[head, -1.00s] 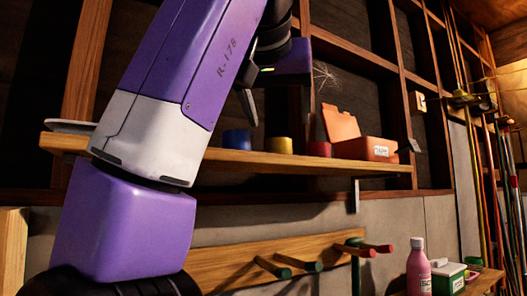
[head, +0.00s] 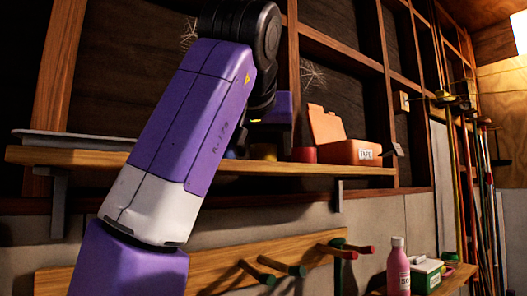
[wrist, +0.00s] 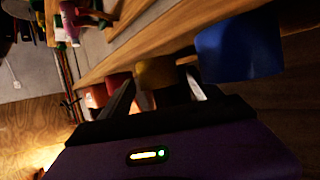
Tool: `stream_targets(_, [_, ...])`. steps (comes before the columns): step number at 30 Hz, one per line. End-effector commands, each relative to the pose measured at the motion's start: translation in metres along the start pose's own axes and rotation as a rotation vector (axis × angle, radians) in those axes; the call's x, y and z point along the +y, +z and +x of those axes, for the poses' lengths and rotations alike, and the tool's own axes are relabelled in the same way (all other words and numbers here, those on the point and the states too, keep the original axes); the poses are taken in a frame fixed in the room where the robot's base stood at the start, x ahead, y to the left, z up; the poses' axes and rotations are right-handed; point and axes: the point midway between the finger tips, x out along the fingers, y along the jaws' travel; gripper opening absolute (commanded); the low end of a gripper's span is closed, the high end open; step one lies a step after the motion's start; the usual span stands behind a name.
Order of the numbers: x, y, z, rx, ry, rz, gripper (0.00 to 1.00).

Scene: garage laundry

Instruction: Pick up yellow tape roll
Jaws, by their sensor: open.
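The yellow tape roll (head: 264,152) stands on the wooden shelf, partly hidden by my arm in the head view. In the wrist view the yellow tape roll (wrist: 157,73) appears between and just beyond the fingertips of my gripper (wrist: 158,93). My gripper is open and holds nothing. I cannot tell whether the fingertips reach around the roll. In the head view my arm hides the fingers.
The blue roll (wrist: 240,48) stands on one side of the yellow roll and the red roll (head: 304,155) on the other, both close. An open orange box labelled TAPE (head: 345,145) is beyond the red roll. The wooden shelf (head: 365,171) runs below; pegs (head: 297,270) jut out under it.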

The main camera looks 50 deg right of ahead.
Motion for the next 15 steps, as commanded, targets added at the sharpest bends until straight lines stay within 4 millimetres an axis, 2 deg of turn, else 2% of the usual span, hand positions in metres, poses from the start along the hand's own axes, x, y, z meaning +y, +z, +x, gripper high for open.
stream_targets(2, [0.0000, 0.0002, -0.0002, 0.000, 0.000, 0.000, 0.73])
stream_targets(3, [0.0000, 0.0002, -0.0002, 0.000, 0.000, 0.000, 0.69])
stream_targets(12, [0.0000, 0.0001, -0.0005, 0.000, 0.000, 0.000, 0.10])
stream_targets(15, [0.0000, 0.0000, -0.0006, 0.000, 0.000, 0.000, 0.07])
